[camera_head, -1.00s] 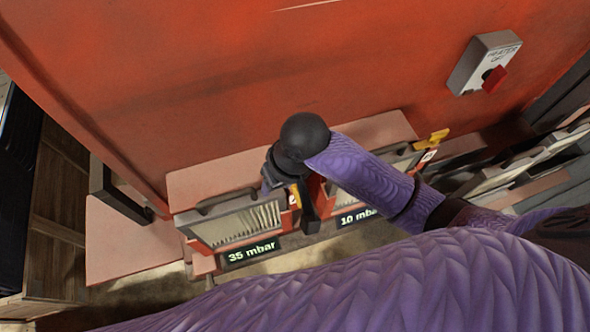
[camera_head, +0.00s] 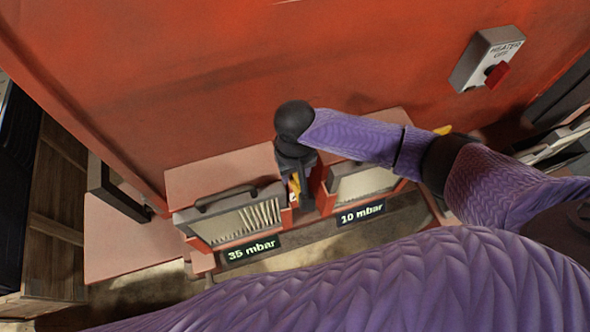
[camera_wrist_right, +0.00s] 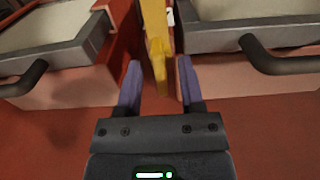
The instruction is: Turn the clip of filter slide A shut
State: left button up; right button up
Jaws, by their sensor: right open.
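A filter slide (camera_head: 238,218) with a dark handle stands at the left above the "35 mbar" label; no letter A is readable on it. Its yellow clip (camera_head: 294,188) is at its right end, mostly hidden by my right gripper (camera_head: 299,188). In the right wrist view the clip (camera_wrist_right: 158,45) points toward the camera, between the two purple fingers of my right gripper (camera_wrist_right: 158,78). The fingers are open, with a gap showing on either side of the clip. My left gripper is not in view.
A second filter slide (camera_head: 362,184) stands to the right above the "10 mbar" label (camera_head: 362,214). Another yellow clip (camera_head: 443,130) shows behind my right arm. A heater box (camera_head: 486,58) with a red knob is on the red wall. A dark bracket (camera_head: 118,193) sticks out at the left.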

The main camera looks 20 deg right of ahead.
grip_shut()
